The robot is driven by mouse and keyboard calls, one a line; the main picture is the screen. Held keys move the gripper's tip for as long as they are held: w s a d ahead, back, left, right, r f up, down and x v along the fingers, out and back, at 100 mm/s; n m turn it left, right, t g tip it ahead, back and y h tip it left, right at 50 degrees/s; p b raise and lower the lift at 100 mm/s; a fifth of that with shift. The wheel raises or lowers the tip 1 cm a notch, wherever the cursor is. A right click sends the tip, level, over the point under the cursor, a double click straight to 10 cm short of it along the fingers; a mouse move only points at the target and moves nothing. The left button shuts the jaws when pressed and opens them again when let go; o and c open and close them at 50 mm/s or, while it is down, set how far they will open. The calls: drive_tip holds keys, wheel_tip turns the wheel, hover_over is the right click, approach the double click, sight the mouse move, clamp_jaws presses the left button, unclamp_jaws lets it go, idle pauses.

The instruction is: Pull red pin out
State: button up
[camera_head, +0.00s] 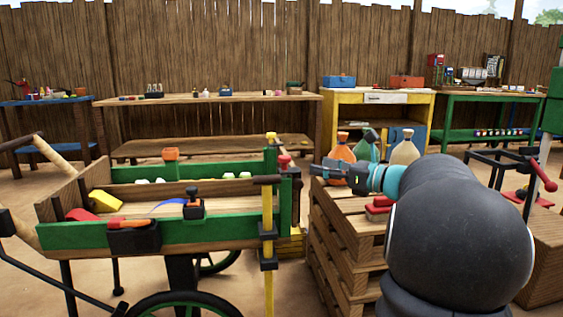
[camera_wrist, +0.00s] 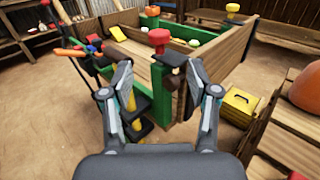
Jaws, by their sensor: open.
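The red pin has a round red head (camera_head: 284,160) and stands upright at the right end of the green wooden cart (camera_head: 80,236), by its corner. In the wrist view the red pin (camera_wrist: 159,37) shows ahead, centred between my fingers and beyond their tips. Its lower part is hidden behind a dark bracket (camera_wrist: 172,59). My gripper (camera_head: 316,171) is to the right of the pin in the head view, apart from it. In the wrist view my gripper (camera_wrist: 159,66) is open and empty, fingers spread to both sides of the pin's line.
A yellow post (camera_head: 267,215) with black clamps stands at the cart's near right corner. A stack of wooden crates (camera_head: 345,238) stands right of the cart, with bottles (camera_head: 404,149) on top. A yellow box (camera_wrist: 238,105) lies on the ground beside the cart.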

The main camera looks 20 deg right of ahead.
sight(285, 156)
drive_tip(key=x, duration=1.2)
drive_tip(key=shift+a+b, duration=0.15)
drive_tip(key=shift+b, duration=0.2)
clamp_jaws()
